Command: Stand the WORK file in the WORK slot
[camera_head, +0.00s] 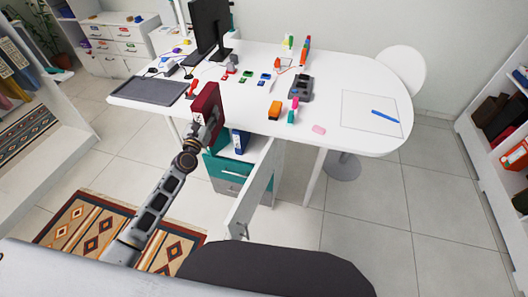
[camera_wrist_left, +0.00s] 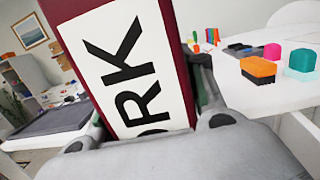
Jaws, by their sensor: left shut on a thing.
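The dark red file (camera_head: 206,104) is upright and slightly tilted, held at the front edge of the white desk. In the left wrist view the file's white label (camera_wrist_left: 125,70) shows large black letters reading "RK", with part of another letter lower down. My left gripper (camera_head: 210,122) is shut on the file. An open cabinet (camera_head: 228,173) with teal drawers stands under the desk, below and right of the gripper. A blue file (camera_head: 240,141) stands in its upper compartment. I cannot make out a slot marked WORK. My right gripper is not in view.
The white cabinet door (camera_head: 250,195) stands open towards me, right of the compartment. The desk (camera_head: 330,80) carries a grey tray (camera_head: 148,91), a monitor (camera_head: 208,28), an orange-and-black block (camera_head: 274,110) and small items. A patterned rug (camera_head: 85,225) lies at lower left. Floor at right is clear.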

